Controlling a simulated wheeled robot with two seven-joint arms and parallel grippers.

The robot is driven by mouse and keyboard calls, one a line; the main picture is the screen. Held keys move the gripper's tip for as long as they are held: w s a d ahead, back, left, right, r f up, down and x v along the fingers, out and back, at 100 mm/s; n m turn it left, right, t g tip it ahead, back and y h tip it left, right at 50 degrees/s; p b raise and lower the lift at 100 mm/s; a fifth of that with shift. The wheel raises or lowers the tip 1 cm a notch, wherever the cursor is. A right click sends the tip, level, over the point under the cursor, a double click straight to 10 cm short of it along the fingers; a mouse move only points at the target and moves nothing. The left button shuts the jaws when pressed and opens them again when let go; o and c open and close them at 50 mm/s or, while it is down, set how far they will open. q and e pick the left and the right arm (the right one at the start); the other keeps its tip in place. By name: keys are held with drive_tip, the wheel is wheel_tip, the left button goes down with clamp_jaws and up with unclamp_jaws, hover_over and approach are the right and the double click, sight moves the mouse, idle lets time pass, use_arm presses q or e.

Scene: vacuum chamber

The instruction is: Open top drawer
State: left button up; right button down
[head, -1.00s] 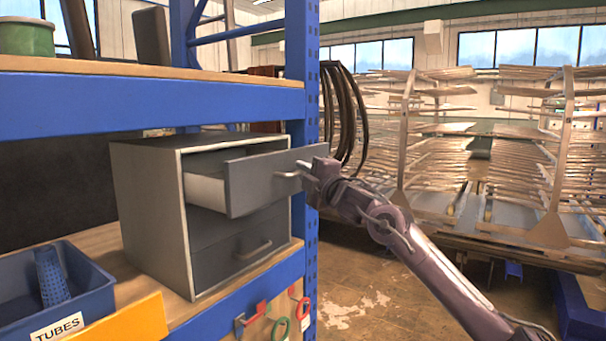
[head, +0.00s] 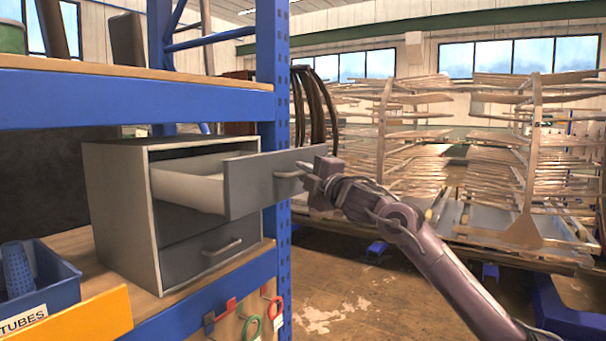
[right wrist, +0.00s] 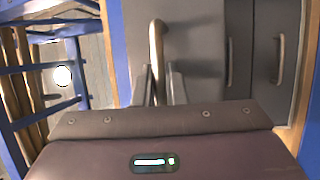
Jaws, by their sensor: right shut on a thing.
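The bottom drawer (head: 205,250) is closed. My right gripper (head: 312,172) is at the top drawer's handle (head: 287,174) and shut on it. In the right wrist view the handle (right wrist: 156,45) runs upright between the two fingers of my right gripper (right wrist: 160,88). My left gripper is not in view.
A blue bin (head: 52,290) labelled TUBES stands left of the cabinet. A blue rack post (head: 270,90) rises close behind the drawer front. Red and green rings hang below the shelf edge. Drying racks (head: 510,160) stand farther back, with open floor before them.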

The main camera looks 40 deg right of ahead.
drive_tip(key=c, duration=1.5)
unclamp_jaws()
drive_tip(key=s+f+b, duration=0.1)
drive_tip(key=s+b, duration=0.5)
drive_tip(key=s, duration=0.1)
drive_tip(key=shift+s+f, duration=0.25)
